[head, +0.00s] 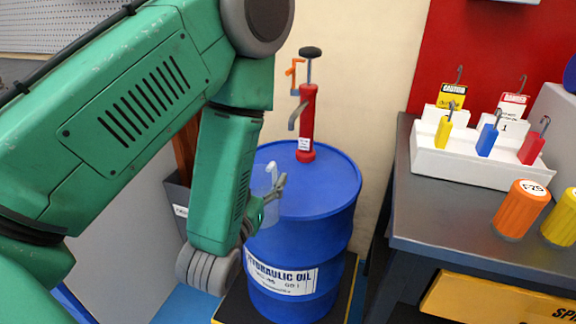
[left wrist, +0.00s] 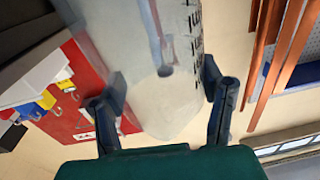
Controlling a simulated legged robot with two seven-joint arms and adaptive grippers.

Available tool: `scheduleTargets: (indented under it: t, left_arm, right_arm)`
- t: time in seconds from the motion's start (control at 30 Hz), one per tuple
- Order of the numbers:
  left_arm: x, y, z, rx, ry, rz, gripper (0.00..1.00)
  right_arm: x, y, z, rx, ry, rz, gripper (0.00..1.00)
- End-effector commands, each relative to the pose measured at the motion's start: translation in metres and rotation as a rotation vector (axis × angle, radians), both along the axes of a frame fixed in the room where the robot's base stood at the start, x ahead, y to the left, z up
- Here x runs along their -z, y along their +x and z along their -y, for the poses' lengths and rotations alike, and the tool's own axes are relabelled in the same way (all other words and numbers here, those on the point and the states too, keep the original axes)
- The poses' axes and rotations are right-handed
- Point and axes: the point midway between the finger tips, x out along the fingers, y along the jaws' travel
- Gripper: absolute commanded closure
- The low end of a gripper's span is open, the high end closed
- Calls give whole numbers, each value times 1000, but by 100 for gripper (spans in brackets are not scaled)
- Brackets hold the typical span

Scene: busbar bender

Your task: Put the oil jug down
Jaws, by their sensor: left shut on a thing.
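The oil jug (left wrist: 150,62) is a pale translucent container with dark markings along one side. It fills the middle of the left wrist view, between the two fingers of my left gripper (left wrist: 165,100). In the head view the jug (head: 268,186) shows only partly, behind my green left arm and in front of the blue drum. My left gripper (head: 262,205) is shut on it. The underside of the jug is hidden in the head view, so I cannot tell if it touches anything. My right gripper is not in view.
A blue hydraulic oil drum (head: 333,195) with a red hand pump (head: 307,122) stands on a black platform (head: 346,285). A dark table (head: 440,237) at the right holds a white tray (head: 470,168) with coloured padlocks, and orange (head: 520,212) and yellow (head: 563,222) cylinders.

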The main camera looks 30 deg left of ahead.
Motion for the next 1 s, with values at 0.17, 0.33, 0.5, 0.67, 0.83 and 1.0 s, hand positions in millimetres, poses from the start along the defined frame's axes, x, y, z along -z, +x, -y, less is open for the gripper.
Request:
scheduleTargets:
  t: [0.17, 0.33, 0.5, 0.67, 0.83, 1.0]
  left_arm:
    - [-6, 14, 3, 1, 3, 13, 87]
    - [-12, 26, 4, 9, 0, 4, 87]
    - [-10, 36, -7, 2, 0, 7, 87]
    - [-3, 70, -20, 3, 4, 16, 87]
    - [-3, 111, -28, 3, 7, 16, 87]
    - [-6, 140, -32, 5, 11, 14, 87]
  right_arm:
    - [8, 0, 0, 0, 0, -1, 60]
    - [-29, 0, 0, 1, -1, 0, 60]
    - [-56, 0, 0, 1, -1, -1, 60]
    - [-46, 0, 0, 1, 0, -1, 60]
    - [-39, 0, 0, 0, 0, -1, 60]
    - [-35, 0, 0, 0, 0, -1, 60]
